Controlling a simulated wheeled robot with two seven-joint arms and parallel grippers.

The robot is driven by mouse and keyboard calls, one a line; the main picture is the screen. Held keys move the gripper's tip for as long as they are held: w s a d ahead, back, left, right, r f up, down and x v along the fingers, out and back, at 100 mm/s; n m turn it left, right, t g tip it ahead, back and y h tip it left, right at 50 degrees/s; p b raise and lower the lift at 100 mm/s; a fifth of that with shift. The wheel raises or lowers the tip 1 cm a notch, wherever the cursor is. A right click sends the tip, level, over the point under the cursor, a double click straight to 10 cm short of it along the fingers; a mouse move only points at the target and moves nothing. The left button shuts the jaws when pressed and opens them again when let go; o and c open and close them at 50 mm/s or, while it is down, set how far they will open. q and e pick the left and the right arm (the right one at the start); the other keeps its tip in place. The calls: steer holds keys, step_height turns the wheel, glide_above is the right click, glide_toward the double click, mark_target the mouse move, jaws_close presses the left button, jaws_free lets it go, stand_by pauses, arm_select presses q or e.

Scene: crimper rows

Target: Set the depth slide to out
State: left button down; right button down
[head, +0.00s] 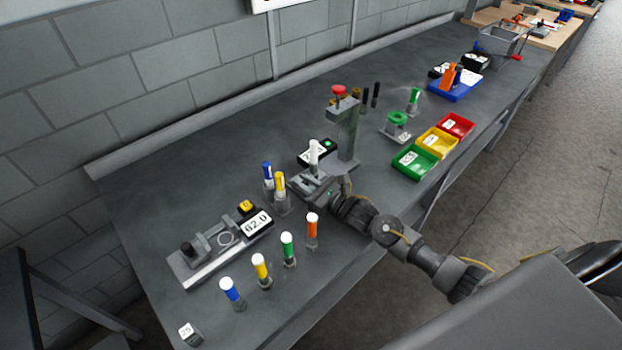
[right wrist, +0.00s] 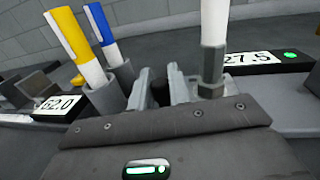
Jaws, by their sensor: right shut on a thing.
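A crimper press (head: 346,135) with a red knob on top stands mid-bench. At its foot is a slide (head: 305,181) carrying an upright white-topped tube (head: 314,155). The tube is large in the right wrist view (right wrist: 215,30). My right gripper (head: 319,186) is low at the front of this slide. In the right wrist view its fingers are shut on a small dark knob (right wrist: 160,90), mostly hidden between them. I take it for the depth slide's knob; its link to the slide is hidden. A display beside the press (right wrist: 262,57) reads 27.5. My left gripper is not in view.
Yellow (head: 280,184) and blue (head: 267,172) tubes stand in holders left of my gripper. A measuring fixture (head: 205,255) has a display (head: 257,223) reading 62.0. Several coloured tubes line the front edge. Green (head: 415,162), yellow and red bins sit right of the press.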

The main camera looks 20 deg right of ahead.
steer(key=shift+s+a+f, duration=0.1)
steer(key=shift+a, duration=0.15)
steer(key=c, duration=1.3)
jaws_free()
steer(key=shift+a, duration=0.1)
steer(key=shift+c, duration=0.2)
steer(key=shift+s+d, duration=0.1)
steer(key=shift+d, duration=0.15)
steer(key=b+v, duration=0.3)
steer(key=v, duration=0.6)
steer(key=shift+s+d+f, duration=0.1)
steer(key=shift+s, duration=0.2)
steer(key=shift+s+d, duration=0.2)
steer(key=shift+s, duration=0.2)
